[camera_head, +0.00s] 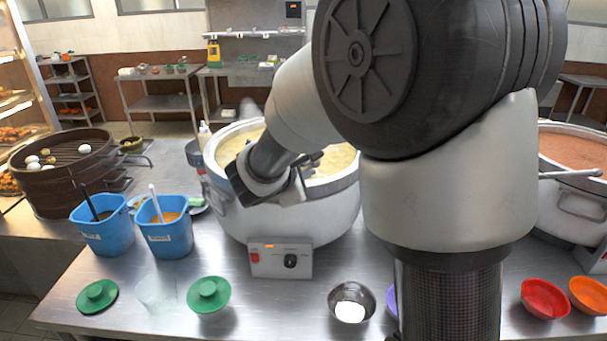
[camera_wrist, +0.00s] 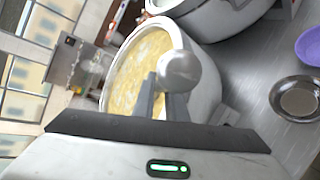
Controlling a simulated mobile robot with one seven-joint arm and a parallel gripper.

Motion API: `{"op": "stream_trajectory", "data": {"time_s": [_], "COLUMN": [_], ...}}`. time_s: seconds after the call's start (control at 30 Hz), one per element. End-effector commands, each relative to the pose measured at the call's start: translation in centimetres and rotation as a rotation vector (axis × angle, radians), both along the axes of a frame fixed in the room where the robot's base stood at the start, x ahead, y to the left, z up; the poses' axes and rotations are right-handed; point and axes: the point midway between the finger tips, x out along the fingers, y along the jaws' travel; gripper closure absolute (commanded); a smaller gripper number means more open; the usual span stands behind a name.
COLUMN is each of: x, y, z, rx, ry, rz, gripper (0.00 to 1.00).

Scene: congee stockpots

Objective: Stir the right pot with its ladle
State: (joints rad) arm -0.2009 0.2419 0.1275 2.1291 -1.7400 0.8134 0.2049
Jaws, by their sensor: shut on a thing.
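My gripper (camera_head: 300,187) is over the near side of a large pale pot (camera_head: 235,215) of yellow congee. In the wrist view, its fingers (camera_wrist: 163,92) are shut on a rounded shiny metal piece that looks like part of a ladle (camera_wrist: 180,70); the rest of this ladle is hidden. The same pot (camera_wrist: 208,75) fills the middle of the wrist view. At the far right stands a pot (camera_head: 578,208) of reddish congee, with a ladle handle (camera_head: 570,174) across its rim. My arm hides the area between these pots.
A metal bowl (camera_head: 350,303), a purple bowl (camera_wrist: 309,46), a red bowl (camera_head: 545,299) and an orange bowl (camera_head: 589,296) line the front. A steamer (camera_head: 65,180) stands far left.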

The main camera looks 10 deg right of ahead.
Motion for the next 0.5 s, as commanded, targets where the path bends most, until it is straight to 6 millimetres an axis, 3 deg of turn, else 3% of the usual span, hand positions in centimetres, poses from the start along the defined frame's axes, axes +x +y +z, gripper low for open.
{"op": "stream_trajectory", "data": {"time_s": [0.2, 0.37, 0.5], "x": [0.1, 0.2, 2.0], "y": [0.0, 0.0, -0.3], "z": [5.0, 7.5, 9.3], "rx": [0.002, 0.001, 0.002], "ry": [-0.010, -0.006, 0.020], "rz": [-0.002, -0.002, -0.013], "gripper": [1.00, 1.00, 1.00]}}
